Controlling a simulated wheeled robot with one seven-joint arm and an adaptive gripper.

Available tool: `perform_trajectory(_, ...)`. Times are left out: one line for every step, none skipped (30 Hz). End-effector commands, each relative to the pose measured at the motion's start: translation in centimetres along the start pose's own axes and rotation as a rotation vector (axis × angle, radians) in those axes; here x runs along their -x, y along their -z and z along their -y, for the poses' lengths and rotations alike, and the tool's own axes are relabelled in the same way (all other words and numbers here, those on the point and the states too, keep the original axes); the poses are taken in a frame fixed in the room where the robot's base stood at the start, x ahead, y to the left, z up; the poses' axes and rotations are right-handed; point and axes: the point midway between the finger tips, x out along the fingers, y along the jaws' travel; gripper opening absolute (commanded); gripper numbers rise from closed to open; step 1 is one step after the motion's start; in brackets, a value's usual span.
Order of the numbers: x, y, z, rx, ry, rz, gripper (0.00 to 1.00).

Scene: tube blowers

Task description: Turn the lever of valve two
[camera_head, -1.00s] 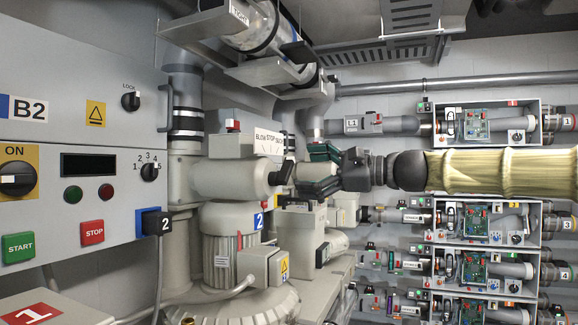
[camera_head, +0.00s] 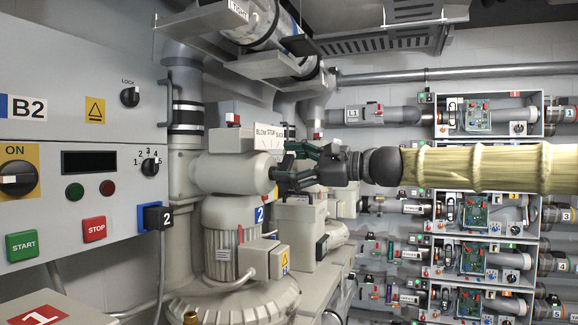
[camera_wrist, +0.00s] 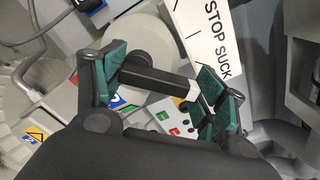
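The valve's dark lever (camera_wrist: 158,80) is a square bar on a round dark hub (camera_wrist: 152,47). It lies across the gap between the green finger pads of my gripper (camera_wrist: 160,84), its left end close to the left pad and its right end close to the right pad. I cannot tell whether either pad touches it. My gripper is open. In the head view my gripper (camera_head: 300,170) is at the lever (camera_head: 280,174), at the right end of the pale valve body (camera_head: 228,172), and partly hides it. A blue label 2 (camera_head: 259,214) is on the unit below.
A white plate (camera_wrist: 212,45) reading "STOP SUCK" is close to the right finger. Panel B2 (camera_head: 75,130) stands at the left, with knobs and START and STOP buttons. Racks of tubes and circuit boards (camera_head: 487,209) fill the right wall. Pipes run overhead.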

Motion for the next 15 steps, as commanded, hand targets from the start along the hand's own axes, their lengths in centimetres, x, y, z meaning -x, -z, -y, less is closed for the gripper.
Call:
perform_trajectory(-0.05, -0.06, 0.03, 0.0, 0.0, 0.0, 0.47)
perform_trajectory(-0.05, -0.07, 0.04, 0.0, 0.001, 0.0, 0.48)
perform_trajectory(-0.05, -0.07, 0.04, 0.0, 0.001, 0.0, 0.48)
perform_trajectory(-0.06, -0.08, 0.04, 0.0, 0.001, 0.0, 0.48)
perform_trajectory(-0.06, -0.08, 0.05, 0.0, 0.001, 0.0, 0.48)
perform_trajectory(-0.07, -0.09, 0.05, 0.0, 0.001, 0.0, 0.48)
perform_trajectory(-0.08, -0.1, 0.06, 0.0, 0.001, 0.0, 0.48)
perform_trajectory(-0.08, -0.1, 0.06, 0.0, 0.001, 0.0, 0.48)
perform_trajectory(-0.09, -0.11, 0.05, 0.001, 0.001, 0.001, 0.48)
perform_trajectory(-0.09, -0.1, 0.05, 0.002, 0.001, 0.001, 0.48)
perform_trajectory(-0.09, -0.1, 0.04, 0.004, 0.001, 0.001, 0.48)
perform_trajectory(-0.1, -0.1, 0.02, 0.009, 0.001, 0.001, 0.48)
perform_trajectory(-0.1, -0.1, 0.0, 0.013, 0.001, 0.001, 0.48)
perform_trajectory(-0.11, -0.09, -0.02, 0.019, 0.001, 0.001, 0.48)
perform_trajectory(-0.11, -0.09, -0.05, 0.029, 0.001, 0.001, 0.48)
